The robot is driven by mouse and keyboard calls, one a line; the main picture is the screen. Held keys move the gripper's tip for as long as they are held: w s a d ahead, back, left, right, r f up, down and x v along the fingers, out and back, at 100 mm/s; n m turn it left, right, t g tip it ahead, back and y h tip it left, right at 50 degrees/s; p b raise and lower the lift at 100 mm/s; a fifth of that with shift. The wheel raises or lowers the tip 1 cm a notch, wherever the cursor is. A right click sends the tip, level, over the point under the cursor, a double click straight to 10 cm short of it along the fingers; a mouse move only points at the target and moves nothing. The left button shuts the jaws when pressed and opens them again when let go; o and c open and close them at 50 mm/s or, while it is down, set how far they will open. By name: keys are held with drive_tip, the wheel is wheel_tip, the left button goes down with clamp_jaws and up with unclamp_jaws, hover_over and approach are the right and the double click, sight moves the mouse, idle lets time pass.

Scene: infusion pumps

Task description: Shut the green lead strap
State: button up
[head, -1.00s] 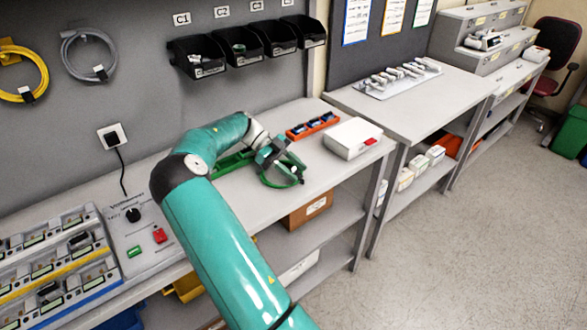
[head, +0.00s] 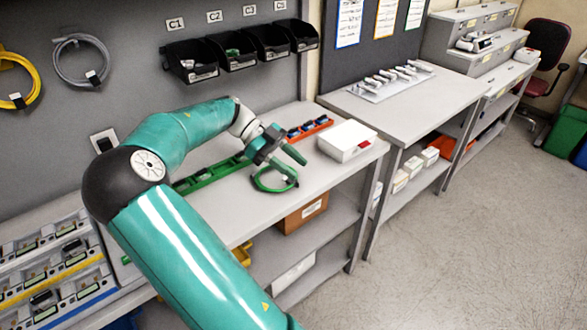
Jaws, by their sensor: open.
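The green lead (head: 274,188) lies coiled on the grey bench near its front edge in the head view. A small dark patch on the coil's right side may be its strap (head: 290,183); it is too small to tell whether it is open or shut. My gripper (head: 284,143) is open and is above and just behind the coil in the picture. One teal finger reaches to the right over the far side of the coil. I see nothing between the fingers.
A green rack (head: 212,173) lies left of the coil. An orange tray (head: 310,128) with dark items and a white box (head: 347,141) stand to the right. Black bins (head: 190,66) hang on the wall behind. Bench between coil and white box is clear.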

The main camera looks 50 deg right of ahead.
drive_tip(key=s+a+r, duration=0.2)
drive_tip(key=s+a, duration=0.1)
drive_tip(key=shift+s+a, duration=0.1)
idle(0.6)
drive_tip(key=w+a+f+n+t+y, duration=0.1)
drive_tip(key=a+f+n+t, duration=0.25)
drive_tip(key=a+n, duration=0.4)
drive_tip(key=w+a+f+n+t+y, duration=0.15)
drive_tip(key=a+n+t, duration=0.35)
drive_tip(key=n, duration=0.5)
drive_tip(key=s+a+r+n+t, duration=0.1)
drive_tip(key=a+r+n+t, duration=0.3)
drive_tip(key=a+n, duration=0.4)
drive_tip(key=s+a+r+n+t, duration=0.2)
drive_tip(key=a+r+n+t, duration=0.2)
drive_tip(key=a+n, duration=0.4)
drive_tip(key=shift+s+a+n+t, duration=0.35)
drive_tip(key=shift+a+t, duration=0.3)
drive_tip(key=shift+a, duration=0.35)
